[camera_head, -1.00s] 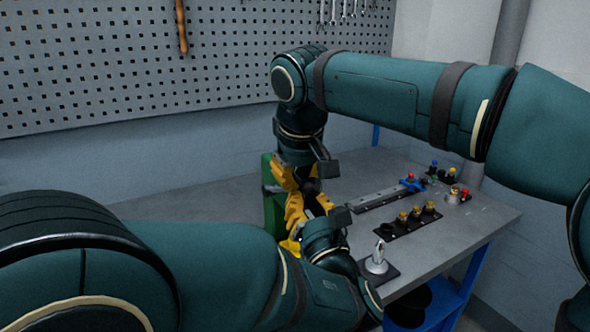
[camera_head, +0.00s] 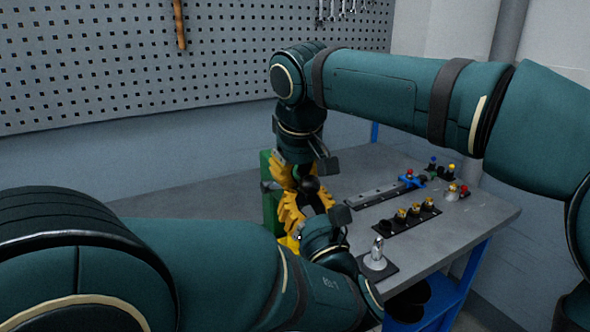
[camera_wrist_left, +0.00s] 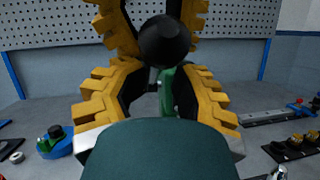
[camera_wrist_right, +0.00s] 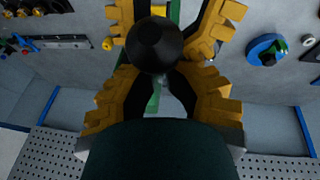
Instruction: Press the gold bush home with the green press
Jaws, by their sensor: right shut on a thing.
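The green press (camera_head: 268,192) stands at the table's left end, mostly hidden by my arms. Its green also shows behind the fingers in the left wrist view (camera_wrist_left: 166,92) and right wrist view (camera_wrist_right: 153,100). A round black knob (camera_head: 310,185) sits between my two grippers and shows large in the left wrist view (camera_wrist_left: 165,40) and right wrist view (camera_wrist_right: 154,45). My right gripper (camera_head: 297,178) is shut on the knob from above. My left gripper (camera_head: 306,207) is just below, fingers apart around the knob's near side. I cannot make out the gold bush at the press.
A black rack (camera_head: 408,217) holds several gold-topped parts. Behind it lie a grey rail (camera_head: 374,195) and a blue piece with a red knob (camera_head: 411,181). A silver-topped fixture (camera_head: 376,257) stands near the front edge. A blue disc (camera_wrist_left: 58,146) lies beyond the press.

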